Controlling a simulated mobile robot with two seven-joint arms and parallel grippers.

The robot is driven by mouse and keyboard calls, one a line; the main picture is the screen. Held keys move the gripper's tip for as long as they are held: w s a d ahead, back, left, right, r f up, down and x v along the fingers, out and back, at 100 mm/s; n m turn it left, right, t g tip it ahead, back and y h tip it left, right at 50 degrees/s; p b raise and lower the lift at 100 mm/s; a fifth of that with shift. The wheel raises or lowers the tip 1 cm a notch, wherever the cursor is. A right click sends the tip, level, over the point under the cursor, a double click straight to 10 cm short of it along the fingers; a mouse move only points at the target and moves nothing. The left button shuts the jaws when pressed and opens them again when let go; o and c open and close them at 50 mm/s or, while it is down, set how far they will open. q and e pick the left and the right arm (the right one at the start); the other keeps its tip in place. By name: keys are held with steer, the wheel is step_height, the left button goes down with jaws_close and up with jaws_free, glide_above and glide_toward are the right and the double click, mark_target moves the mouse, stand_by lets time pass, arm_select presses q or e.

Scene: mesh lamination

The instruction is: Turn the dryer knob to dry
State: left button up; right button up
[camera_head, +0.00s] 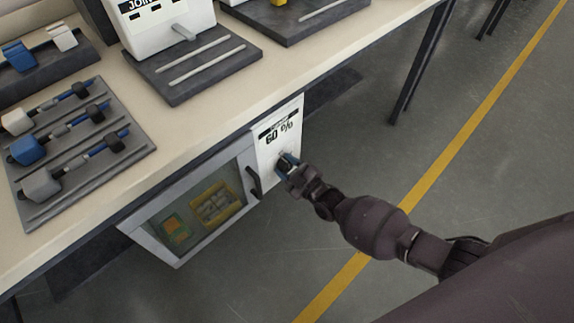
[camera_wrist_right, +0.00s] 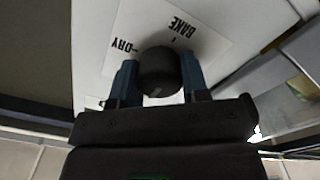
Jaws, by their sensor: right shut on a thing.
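The dryer (camera_head: 190,205) is a white cabinet with a glass door, hanging under the table's front edge. Its white panel (camera_head: 292,125) reads "60 %" at the top. In the right wrist view, the black round knob (camera_wrist_right: 160,70) sits on a white label with the words "DRY" and "BAKE". My right gripper (camera_head: 287,162) is at the panel, with blue fingers on both sides of the knob, shut on it. It also shows in the right wrist view (camera_wrist_right: 158,82). The knob's pointer is hard to read. My left gripper is not in view.
The dryer door has a dark handle (camera_head: 254,182) close to my right gripper, and yellow and green items (camera_head: 215,205) show behind the glass. The table (camera_head: 120,75) above carries a grey tool rack (camera_head: 75,150) and a white "JOIN" machine (camera_head: 165,20).

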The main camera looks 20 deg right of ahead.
steer(key=shift+m, duration=0.3)
steer(key=m, duration=0.2)
steer(key=shift+m, duration=0.3)
steer(key=m, duration=0.2)
steer(key=shift+m+b, duration=0.3)
steer(key=shift+m, duration=0.1)
steer(key=m, duration=0.2)
steer(key=shift+f+m, duration=0.1)
steer(key=shift+m, duration=0.2)
steer(key=m+b, duration=0.1)
steer(key=m, duration=0.7)
steer(key=shift+b, duration=0.35)
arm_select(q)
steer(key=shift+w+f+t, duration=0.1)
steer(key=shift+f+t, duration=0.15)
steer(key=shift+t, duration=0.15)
arm_select(e)
steer(key=shift+m, duration=0.6)
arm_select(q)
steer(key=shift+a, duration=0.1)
